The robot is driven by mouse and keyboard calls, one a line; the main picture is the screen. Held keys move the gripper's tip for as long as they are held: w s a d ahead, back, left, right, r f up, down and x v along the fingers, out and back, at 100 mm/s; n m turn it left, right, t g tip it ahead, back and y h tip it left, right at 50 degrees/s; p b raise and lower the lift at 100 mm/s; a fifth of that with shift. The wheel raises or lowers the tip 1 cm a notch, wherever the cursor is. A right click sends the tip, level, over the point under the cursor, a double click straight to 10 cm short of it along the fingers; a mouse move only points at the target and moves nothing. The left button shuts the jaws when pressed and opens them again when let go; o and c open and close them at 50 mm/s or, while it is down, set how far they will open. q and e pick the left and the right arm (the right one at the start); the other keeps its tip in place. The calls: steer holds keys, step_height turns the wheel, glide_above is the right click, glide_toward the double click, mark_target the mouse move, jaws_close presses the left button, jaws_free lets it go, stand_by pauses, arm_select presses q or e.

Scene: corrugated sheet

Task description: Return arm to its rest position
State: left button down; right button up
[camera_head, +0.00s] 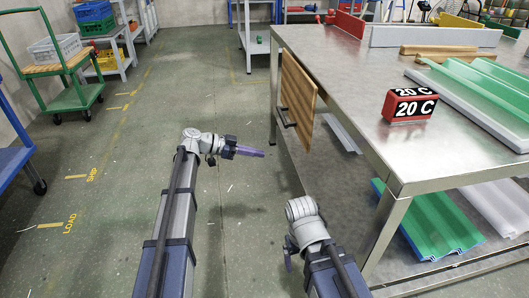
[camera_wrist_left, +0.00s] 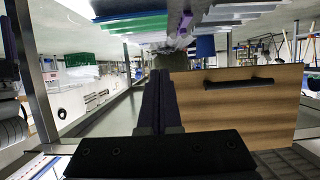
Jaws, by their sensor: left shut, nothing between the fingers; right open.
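My left arm comes in from the lower left in the head view. Its gripper (camera_head: 250,152) points right over open floor, left of the wooden panel on the table's end. The left wrist view shows its dark fingers (camera_wrist_left: 158,100) pressed together with nothing between them. My right arm comes in from the bottom centre. Its gripper (camera_head: 288,257) hangs low beside the bent wrist, apart from the table. Only a small part of it shows; it is open, and no held object is visible.
A metal table (camera_head: 345,110) fills the right side. A wooden panel with a dark handle (camera_head: 297,98) hangs at its near left end. A "20 C" block (camera_head: 409,106) and green corrugated sheets (camera_head: 480,85) lie on top. A green cart (camera_head: 75,100) stands left. The middle floor is clear.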

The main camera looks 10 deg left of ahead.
arm_select(q)
steer(key=shift+a, duration=0.15)
steer(key=s+d+f+n+g+y+p, duration=0.2)
steer(key=s+d+y+p, duration=0.15)
steer(key=s, duration=0.45)
steer(key=s+d+f+n+g+y+p, duration=0.2)
steer(key=s+d, duration=0.3)
steer(key=s, duration=0.2)
steer(key=s+a+r+n+y+p, duration=0.1)
steer(key=s+a+n+y+p, duration=0.2)
steer(key=s+n+y+p, duration=0.9)
steer(key=s+r+m+h+p, duration=0.1)
steer(key=s+r+m+p, duration=0.1)
steer(key=r+p, duration=1.3)
steer(key=s+r+m+h+p, duration=0.1)
steer(key=r+m+h+p, duration=0.1)
steer(key=r+p, duration=1.4)
step_height(320, 180, up, 7)
steer(key=shift+s+a+f+m, duration=0.1)
steer(key=shift+s+a+m, duration=0.1)
steer(key=shift+s+m, duration=0.25)
steer(key=shift+w, duration=0.1)
